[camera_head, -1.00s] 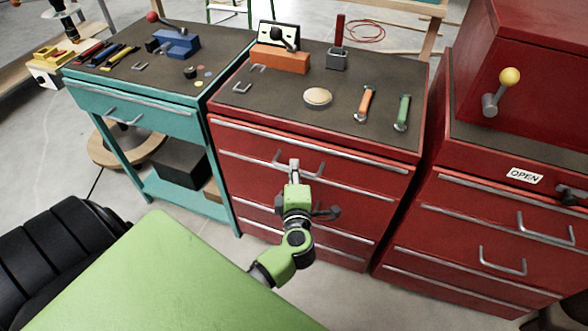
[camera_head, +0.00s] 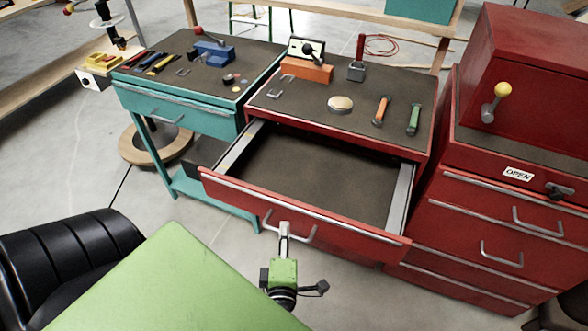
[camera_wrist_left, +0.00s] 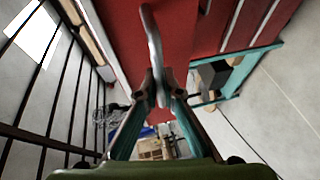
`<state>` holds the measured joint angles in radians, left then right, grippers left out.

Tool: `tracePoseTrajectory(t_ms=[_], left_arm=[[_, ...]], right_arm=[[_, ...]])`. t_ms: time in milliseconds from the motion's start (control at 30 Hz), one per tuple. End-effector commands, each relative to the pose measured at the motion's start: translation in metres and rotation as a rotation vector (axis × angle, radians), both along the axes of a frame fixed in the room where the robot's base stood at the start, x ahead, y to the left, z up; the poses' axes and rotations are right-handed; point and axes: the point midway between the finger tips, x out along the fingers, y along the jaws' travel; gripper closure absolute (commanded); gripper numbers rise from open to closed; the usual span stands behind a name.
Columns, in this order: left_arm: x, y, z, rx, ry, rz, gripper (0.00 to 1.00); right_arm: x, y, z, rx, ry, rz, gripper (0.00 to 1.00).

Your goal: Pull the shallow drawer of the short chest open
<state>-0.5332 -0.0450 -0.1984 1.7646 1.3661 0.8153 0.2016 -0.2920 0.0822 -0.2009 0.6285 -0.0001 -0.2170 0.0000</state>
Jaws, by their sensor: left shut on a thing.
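The short red chest (camera_head: 345,134) stands in the middle of the head view. Its shallow top drawer (camera_head: 320,180) is pulled far out, and its bare brown inside shows empty. My left gripper (camera_head: 284,232) is at the bar handle (camera_head: 302,230) on the drawer front, left of its middle. In the left wrist view the fingers (camera_wrist_left: 155,88) close around the grey handle (camera_wrist_left: 153,45), with the red drawer front beside it. My right gripper is not in view.
Small tools lie on the chest top. A teal workbench (camera_head: 185,110) stands to the left and a taller red cabinet (camera_head: 500,220) to the right. A black seat (camera_head: 65,255) is at the lower left.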

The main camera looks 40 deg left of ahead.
Motion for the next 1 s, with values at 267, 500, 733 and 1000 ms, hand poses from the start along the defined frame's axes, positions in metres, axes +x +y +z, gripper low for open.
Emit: tracePoseTrajectory(t_ms=[267,500,733,1000], left_arm=[[-0.039,-0.009,-0.004,-0.004,0.011,0.002,1.00],[-0.045,-0.011,-0.005,-0.004,0.011,0.002,1.00],[-0.045,-0.011,-0.005,-0.004,0.012,0.001,1.00],[-0.043,-0.010,-0.004,-0.003,0.008,0.001,0.75]], right_arm=[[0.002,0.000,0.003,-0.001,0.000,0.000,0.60],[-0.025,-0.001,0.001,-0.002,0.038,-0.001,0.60],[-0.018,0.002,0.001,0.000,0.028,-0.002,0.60],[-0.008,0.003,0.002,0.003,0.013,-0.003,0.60]])
